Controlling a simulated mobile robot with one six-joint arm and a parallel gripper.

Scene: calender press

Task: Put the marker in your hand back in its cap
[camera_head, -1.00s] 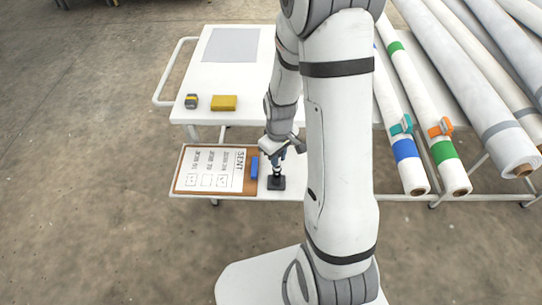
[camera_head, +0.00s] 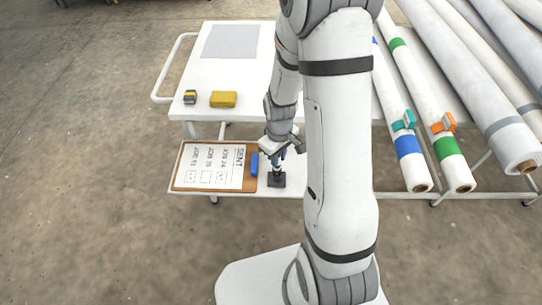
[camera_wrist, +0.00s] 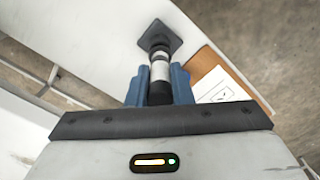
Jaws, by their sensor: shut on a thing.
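The marker (camera_wrist: 160,72), with a white band and dark ends, is held between the blue fingers of my gripper (camera_wrist: 159,86). Its far end meets the dark cap on a square black base (camera_wrist: 154,36) in the wrist view; I cannot tell how deep it sits. In the head view, my gripper (camera_head: 279,152) is directly above the black base (camera_head: 277,181), which stands on the white lower shelf. The marker looks upright there, in line with the base. The gripper's fingers hide part of the marker.
A yellow block (camera_head: 223,99) and a small dark-and-yellow item (camera_head: 190,97) lie on the white table (camera_head: 240,75). Long rolls (camera_head: 412,170) fill the right.

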